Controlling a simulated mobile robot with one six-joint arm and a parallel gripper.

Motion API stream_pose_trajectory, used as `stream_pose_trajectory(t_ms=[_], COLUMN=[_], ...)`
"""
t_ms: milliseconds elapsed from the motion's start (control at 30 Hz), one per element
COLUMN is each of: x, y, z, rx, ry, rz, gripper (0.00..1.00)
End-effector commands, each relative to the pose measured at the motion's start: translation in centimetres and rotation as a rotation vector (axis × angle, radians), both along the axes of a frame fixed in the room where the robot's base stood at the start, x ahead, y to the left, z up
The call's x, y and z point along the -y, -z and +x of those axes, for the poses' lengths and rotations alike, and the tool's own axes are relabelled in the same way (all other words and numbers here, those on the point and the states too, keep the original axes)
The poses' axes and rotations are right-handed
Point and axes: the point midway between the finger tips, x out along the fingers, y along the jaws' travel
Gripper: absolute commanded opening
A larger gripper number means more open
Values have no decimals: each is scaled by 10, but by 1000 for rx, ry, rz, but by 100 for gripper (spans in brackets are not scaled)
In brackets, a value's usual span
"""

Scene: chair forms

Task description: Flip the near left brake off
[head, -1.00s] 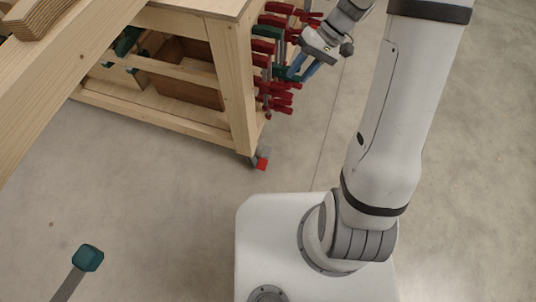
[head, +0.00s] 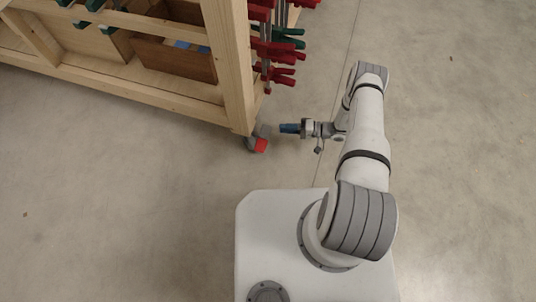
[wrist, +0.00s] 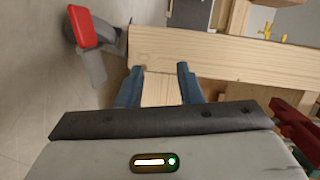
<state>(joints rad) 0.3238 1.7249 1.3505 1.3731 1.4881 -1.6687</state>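The near caster of the wooden workbench has a red brake pedal (head: 261,145), at the foot of the bench leg. The red brake pedal also shows at the upper left of the wrist view (wrist: 93,27), sticking out from the grey caster (wrist: 92,65). My gripper (head: 284,128) is low, to the right of the caster and a short way off it, with its blue fingers pointing left. In the wrist view its two blue fingers (wrist: 159,80) are apart with nothing between them. The brake pedal lies left of the fingers and outside the gap.
The bench leg (head: 229,70) and lower rail (head: 150,98) stand beside the caster. Red clamps (head: 272,48) hang on the bench end above it, close to the arm's side. The concrete floor (head: 120,190) in front of the bench is clear.

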Motion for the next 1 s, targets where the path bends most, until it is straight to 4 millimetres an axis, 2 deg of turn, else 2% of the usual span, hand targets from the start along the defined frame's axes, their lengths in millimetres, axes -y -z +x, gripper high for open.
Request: stream_pose_trajectory(t_ms=[33,100,200,300,533,1000], x=[-2,-4,-6,-8,-16,-76], y=[41,73,107,125,136,136], z=[-13,-25,-39,-49,-52,-31], rx=[10,37,69,89,104,102], ry=[41,93,154,190,213,210], rz=[22,45,62,70,74,74], gripper=[33,33,33,33,33,33])
